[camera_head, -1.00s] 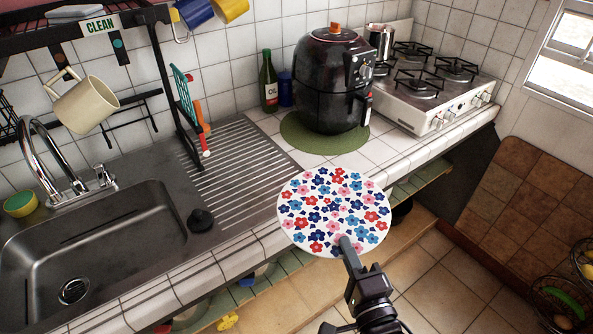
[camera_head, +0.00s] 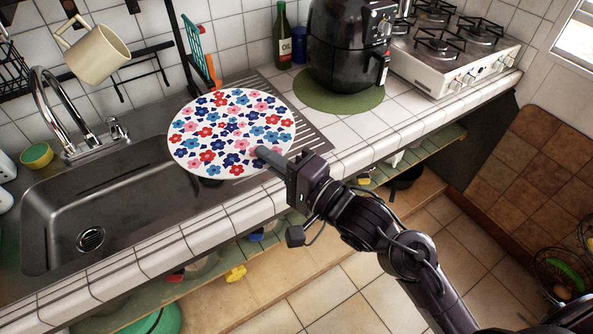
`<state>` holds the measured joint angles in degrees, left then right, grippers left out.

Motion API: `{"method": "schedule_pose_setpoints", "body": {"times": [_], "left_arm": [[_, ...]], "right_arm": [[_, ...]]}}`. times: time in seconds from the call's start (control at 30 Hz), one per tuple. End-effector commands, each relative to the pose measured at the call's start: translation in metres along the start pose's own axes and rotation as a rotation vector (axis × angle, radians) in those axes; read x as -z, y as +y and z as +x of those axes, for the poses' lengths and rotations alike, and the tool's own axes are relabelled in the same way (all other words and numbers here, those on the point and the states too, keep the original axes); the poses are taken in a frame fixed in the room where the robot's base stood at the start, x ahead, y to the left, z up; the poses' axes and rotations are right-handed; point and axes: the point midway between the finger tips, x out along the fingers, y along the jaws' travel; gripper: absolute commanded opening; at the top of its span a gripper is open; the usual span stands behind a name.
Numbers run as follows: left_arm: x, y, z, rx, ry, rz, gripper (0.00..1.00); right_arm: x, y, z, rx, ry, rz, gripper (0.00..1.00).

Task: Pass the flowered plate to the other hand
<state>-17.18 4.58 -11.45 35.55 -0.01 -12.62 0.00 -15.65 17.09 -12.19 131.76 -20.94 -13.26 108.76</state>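The flowered plate (camera_head: 222,128) is round and white with red, pink and blue flowers. It is held in the air, face toward the camera, in front of the ridged drainboard and the right end of the sink. My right gripper (camera_head: 268,156) comes in from the lower right and is shut on the plate's lower right rim. One finger lies over the plate's face; the other is hidden behind it. My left gripper is not in the picture.
The metal sink (camera_head: 120,215) is at the left, below the tap (camera_head: 60,110). A black air fryer (camera_head: 345,50) stands on a green mat (camera_head: 312,92), beside an oil bottle (camera_head: 283,38). The stove (camera_head: 455,55) is at the upper right. Open shelves run under the tiled counter edge.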

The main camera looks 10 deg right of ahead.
Motion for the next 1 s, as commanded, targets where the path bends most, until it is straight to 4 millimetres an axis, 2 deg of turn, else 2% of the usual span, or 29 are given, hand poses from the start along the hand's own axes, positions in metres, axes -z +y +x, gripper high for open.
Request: {"method": "schedule_pose_setpoints", "body": {"times": [0.1, 0.3, 0.7, 0.77, 0.8, 1.0], "left_arm": [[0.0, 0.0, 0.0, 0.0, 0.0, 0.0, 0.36], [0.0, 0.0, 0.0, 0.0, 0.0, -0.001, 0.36], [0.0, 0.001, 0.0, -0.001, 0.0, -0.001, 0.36], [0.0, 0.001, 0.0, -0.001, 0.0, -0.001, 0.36], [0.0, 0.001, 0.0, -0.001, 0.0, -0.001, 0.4], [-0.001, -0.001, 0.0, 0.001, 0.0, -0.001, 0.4]], "right_arm": [[-0.004, -0.008, 0.01, 0.008, -0.041, -0.002, 0.0], [-0.01, -0.008, 0.018, 0.005, -0.07, 0.004, 0.0], [-0.059, 0.032, 0.054, 0.005, -0.071, 0.007, 0.0], [-0.063, 0.036, 0.058, 0.004, -0.07, 0.007, 0.0], [-0.066, 0.041, 0.06, -0.001, -0.07, 0.006, 0.0], [-0.071, 0.043, 0.063, 0.002, -0.07, 0.002, 0.0]]}}
